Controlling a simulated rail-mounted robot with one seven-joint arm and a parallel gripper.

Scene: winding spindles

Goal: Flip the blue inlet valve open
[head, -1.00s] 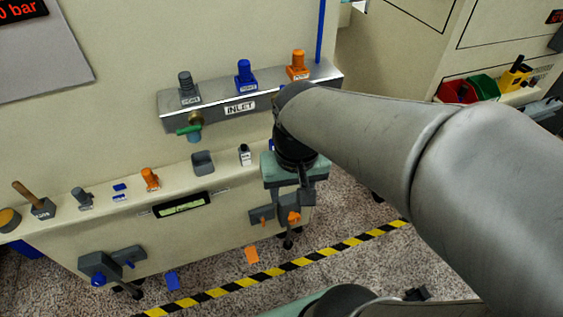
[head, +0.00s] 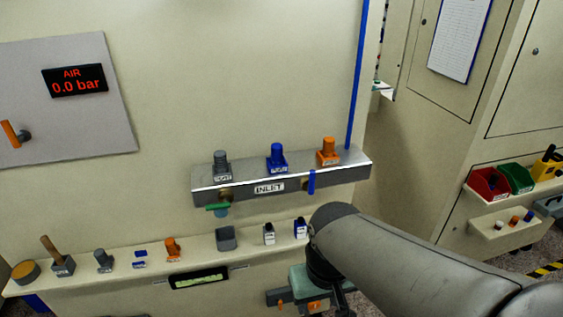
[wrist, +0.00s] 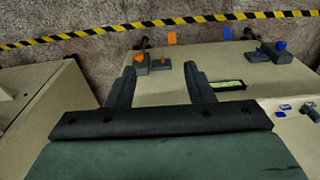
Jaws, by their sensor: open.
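A green lever (head: 217,207) on the left valve lies level. My gripper (wrist: 160,75) is open and empty in the wrist view, its two dark fingers apart and pointing towards the floor side. In the head view its pale green body (head: 303,278) is below the manifold and the blue lever, partly hidden by my arm. The blue lever does not show in the wrist view.
Grey, blue and orange fittings (head: 277,157) stand on the manifold. A lower ledge (head: 195,244) carries a mallet, small fittings and bottles. A display (head: 75,81) reads AIR 0.0 bar. Red and green bins (head: 515,178) are at the right. The wall front between manifold and ledge is mostly clear.

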